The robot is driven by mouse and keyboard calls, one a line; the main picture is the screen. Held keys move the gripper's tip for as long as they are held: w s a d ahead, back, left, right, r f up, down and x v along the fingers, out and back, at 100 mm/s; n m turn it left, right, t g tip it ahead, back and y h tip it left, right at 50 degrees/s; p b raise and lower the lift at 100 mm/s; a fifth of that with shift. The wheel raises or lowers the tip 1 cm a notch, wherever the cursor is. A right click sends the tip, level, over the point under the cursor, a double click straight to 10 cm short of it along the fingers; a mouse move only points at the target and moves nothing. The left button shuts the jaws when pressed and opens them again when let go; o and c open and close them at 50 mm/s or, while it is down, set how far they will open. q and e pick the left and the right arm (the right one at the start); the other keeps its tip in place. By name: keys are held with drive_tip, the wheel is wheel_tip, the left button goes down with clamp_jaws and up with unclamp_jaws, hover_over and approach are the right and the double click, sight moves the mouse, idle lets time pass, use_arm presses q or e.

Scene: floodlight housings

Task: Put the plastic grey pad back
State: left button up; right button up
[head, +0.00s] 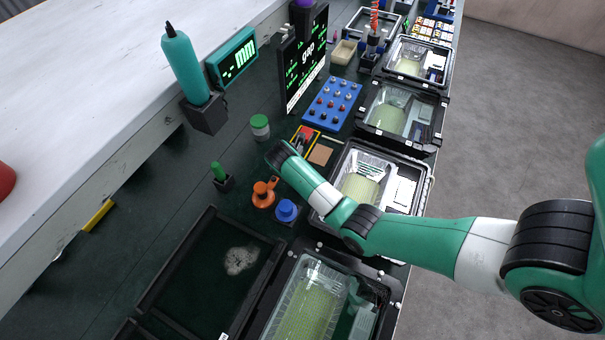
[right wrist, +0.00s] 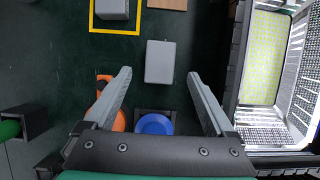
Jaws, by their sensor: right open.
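A small grey pad (right wrist: 160,62) lies flat on the dark green bench top in the right wrist view. A second grey block (right wrist: 112,9) lies inside a yellow square outline (right wrist: 138,31) at the top of that view. My right gripper (right wrist: 159,75) is open and empty, its fingertips spread on either side of the nearer grey pad in the picture. I cannot tell how far above it they are. In the head view my right arm hides this pad and its own fingers. My left gripper is not in view.
An orange fixture (head: 263,193) and a blue knob (head: 286,211) stand close to my right gripper. A brown square (head: 320,155) lies beside the yellow outline. Floodlight housings (head: 327,296) line the right side. A black-framed tray (head: 183,254) lies front left.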

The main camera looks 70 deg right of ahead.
use_arm(q)
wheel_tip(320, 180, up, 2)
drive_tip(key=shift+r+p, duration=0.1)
drive_tip(key=shift+p, duration=0.55)
use_arm(e)
drive_tip(key=v, duration=0.5)
drive_tip(key=shift+a+r, duration=0.1)
drive_tip(key=shift+r, duration=0.25)
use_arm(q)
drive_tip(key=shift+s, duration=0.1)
